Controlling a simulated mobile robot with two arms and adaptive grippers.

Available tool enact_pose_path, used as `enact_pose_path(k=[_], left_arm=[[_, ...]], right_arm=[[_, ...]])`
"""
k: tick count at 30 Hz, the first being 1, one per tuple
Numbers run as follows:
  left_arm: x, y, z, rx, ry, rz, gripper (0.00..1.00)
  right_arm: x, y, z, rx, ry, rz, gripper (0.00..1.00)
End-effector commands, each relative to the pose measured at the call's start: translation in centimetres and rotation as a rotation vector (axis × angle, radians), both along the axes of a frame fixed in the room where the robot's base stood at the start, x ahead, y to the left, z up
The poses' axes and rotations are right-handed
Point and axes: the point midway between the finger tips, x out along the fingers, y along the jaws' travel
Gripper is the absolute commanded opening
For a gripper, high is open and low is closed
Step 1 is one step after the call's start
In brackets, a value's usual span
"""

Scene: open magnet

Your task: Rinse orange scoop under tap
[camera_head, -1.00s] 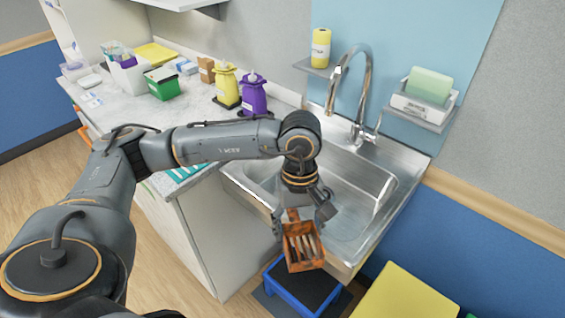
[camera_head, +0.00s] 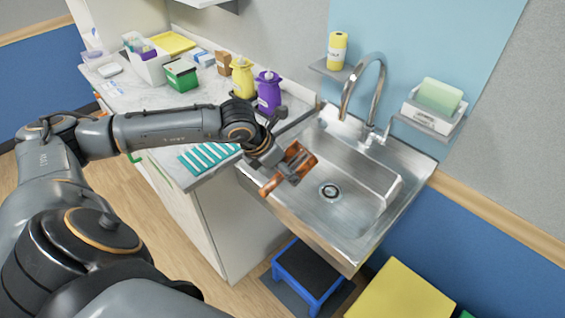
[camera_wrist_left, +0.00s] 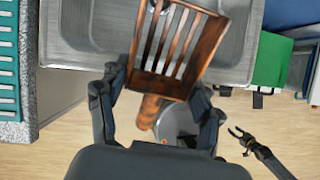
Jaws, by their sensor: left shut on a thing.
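The orange scoop (camera_head: 300,158) has a slotted, box-like head and a thick handle. My left gripper (camera_head: 279,169) is shut on it near the handle and holds it over the left part of the sink, tilted. In the left wrist view the scoop's slotted head (camera_wrist_left: 178,42) points away from my left gripper (camera_wrist_left: 158,98). The chrome tap (camera_head: 376,88) arches over the back of the steel sink (camera_head: 365,185), to the right of the scoop and apart from it. No water shows from the spout. My right gripper (camera_wrist_left: 238,137) shows small in the left wrist view, fingers apart and empty.
Yellow (camera_head: 242,78) and purple (camera_head: 268,92) bottles stand on the counter left of the sink. A teal ribbed mat (camera_head: 208,157) lies at the counter's front. A blue step stool (camera_head: 303,275) is below. The sink's right part is clear.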

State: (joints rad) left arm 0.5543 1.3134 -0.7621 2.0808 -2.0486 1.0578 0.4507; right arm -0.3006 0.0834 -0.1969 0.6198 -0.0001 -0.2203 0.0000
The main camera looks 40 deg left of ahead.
Motion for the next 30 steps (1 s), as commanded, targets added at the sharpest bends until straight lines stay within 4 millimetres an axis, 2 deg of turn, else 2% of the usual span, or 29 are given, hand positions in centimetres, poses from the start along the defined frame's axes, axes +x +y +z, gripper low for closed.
enact_pose_path(k=[8,30], left_arm=[[0.8,0.2,0.2,-0.007,-0.012,0.056,0.33],[7.7,-1.7,-1.2,-0.006,-0.01,0.053,0.33]], right_arm=[[0.1,0.0,0.5,0.0,-0.001,0.0,0.4],[0.1,0.7,1.8,0.008,-0.001,0.003,0.4]])
